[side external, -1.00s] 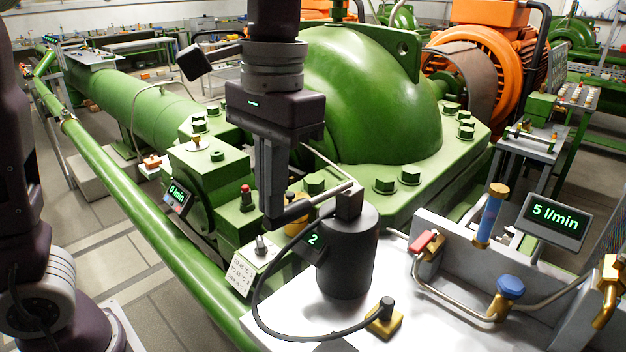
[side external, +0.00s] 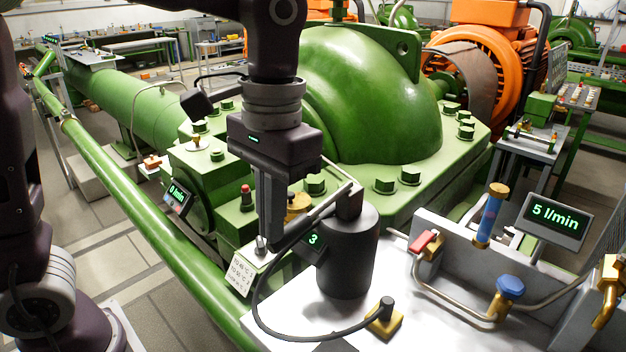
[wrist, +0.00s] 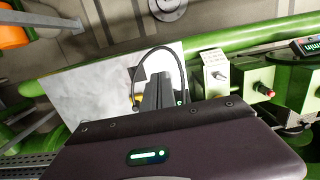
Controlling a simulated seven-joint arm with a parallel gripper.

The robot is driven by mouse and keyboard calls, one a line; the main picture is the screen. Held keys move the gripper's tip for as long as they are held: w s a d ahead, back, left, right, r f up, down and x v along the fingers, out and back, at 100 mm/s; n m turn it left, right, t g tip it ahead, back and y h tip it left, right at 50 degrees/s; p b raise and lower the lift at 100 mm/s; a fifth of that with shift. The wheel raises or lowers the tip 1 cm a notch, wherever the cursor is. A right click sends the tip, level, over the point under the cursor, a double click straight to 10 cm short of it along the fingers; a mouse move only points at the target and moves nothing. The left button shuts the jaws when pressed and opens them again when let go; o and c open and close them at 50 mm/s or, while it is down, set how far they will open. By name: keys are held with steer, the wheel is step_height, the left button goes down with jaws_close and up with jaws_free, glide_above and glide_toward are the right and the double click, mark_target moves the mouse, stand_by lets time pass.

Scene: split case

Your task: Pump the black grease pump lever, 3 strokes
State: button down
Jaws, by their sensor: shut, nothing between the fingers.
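The black grease pump (side external: 348,255) stands upright on the white surface. Its small display (side external: 313,240) reads 3. The lever (side external: 318,209) slopes down and left from the pump's top toward my fingers. My gripper (side external: 270,245) is shut and empty, pointing down at the lever's outer end. The fingers hide that end, so I cannot tell whether they touch it. In the wrist view my gripper (wrist: 160,90) hides most of the pump.
A black hose loops from the pump to a brass fitting (side external: 384,320). A green machine housing (side external: 365,90) stands close behind. A panel with a toggle switch (side external: 262,247) sits just by my fingertips. A 5 l/min display (side external: 555,220) and a red-handled valve (side external: 424,242) are on the right.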

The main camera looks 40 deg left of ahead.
step_height(320, 180, up, 8)
steer(key=shift+w+r, duration=0.25)
steer(key=shift+w, duration=0.1)
stand_by(0.4)
step_height(320, 180, up, 7)
steer(key=shift+w, duration=0.2)
stand_by(0.5)
